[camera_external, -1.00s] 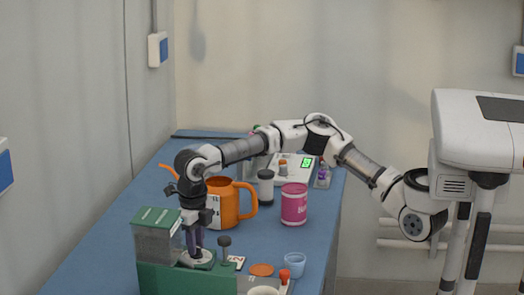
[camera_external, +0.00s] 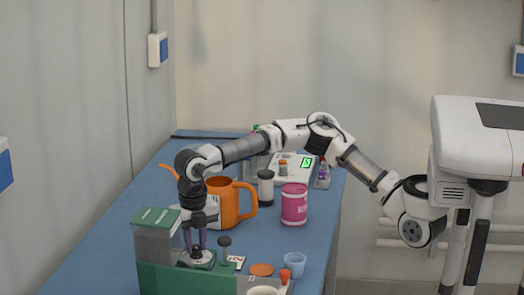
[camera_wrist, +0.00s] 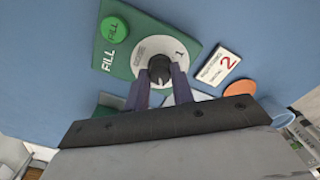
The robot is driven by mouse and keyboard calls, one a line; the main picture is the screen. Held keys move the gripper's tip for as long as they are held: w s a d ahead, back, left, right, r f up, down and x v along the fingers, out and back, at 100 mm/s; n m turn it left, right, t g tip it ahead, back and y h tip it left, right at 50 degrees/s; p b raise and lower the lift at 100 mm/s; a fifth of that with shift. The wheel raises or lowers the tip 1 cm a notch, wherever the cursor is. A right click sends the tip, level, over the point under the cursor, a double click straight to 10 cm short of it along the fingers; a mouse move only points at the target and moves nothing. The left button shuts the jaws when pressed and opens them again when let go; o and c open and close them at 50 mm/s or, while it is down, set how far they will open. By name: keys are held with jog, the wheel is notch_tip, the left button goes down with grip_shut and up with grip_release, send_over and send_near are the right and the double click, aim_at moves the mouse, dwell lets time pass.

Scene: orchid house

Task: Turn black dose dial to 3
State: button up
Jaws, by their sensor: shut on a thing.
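The black dose dial (camera_wrist: 159,69) sits at the middle of a pale round scale plate on the green dispenser (camera_wrist: 126,54). A numeral 1 shows on the plate to the right of the dial; the other markings are too small to read. In the wrist view my gripper (camera_wrist: 160,82) points at the dial with its two fingers shut on it. In the outside view my gripper (camera_external: 196,246) reaches down to the plate, and the fingers largely hide the dial. The green dispenser also shows there with its clear hopper (camera_external: 157,243).
A green FILL button (camera_wrist: 115,29) lies left of the dial. An orange watering can (camera_external: 227,203), a pink tub (camera_external: 294,204), a blue cup (camera_external: 294,265) and an orange disc (camera_external: 261,270) stand nearby on the blue table.

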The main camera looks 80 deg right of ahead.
aim_at(196, 246)
dwell(0.4)
jog(key=o, duration=1)
jog(key=shift+r, duration=0.1)
notch_tip(196, 246, up, 14)
